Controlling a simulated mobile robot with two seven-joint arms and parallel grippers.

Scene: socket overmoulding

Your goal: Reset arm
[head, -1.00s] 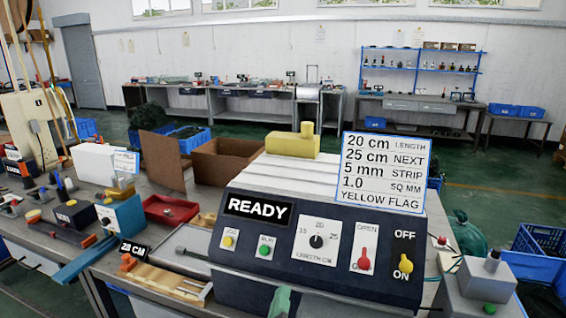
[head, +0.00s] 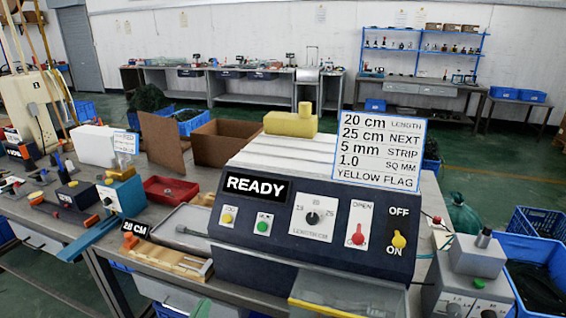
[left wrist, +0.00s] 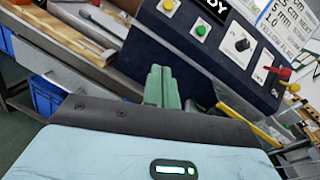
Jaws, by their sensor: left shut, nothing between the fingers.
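The dark machine panel (head: 310,225) stands in the middle of the head view, with a READY display (head: 255,187), a length dial (head: 313,218), a red lever (head: 357,236) and a yellow lever (head: 399,240). My left gripper shows only as a small green tip (head: 200,308) at the bottom edge of the head view, in front of the machine. In the left wrist view its green fingers (left wrist: 162,88) are together, empty, and apart from the panel. My right gripper is not in view.
A card (head: 380,148) stands on the machine's right. A yellow-edged clear tray (head: 335,300) juts out below the panel. A wooden fixture (head: 165,258) and a red tray (head: 170,190) lie to the left. A grey box with a knob (head: 478,258) stands at the right.

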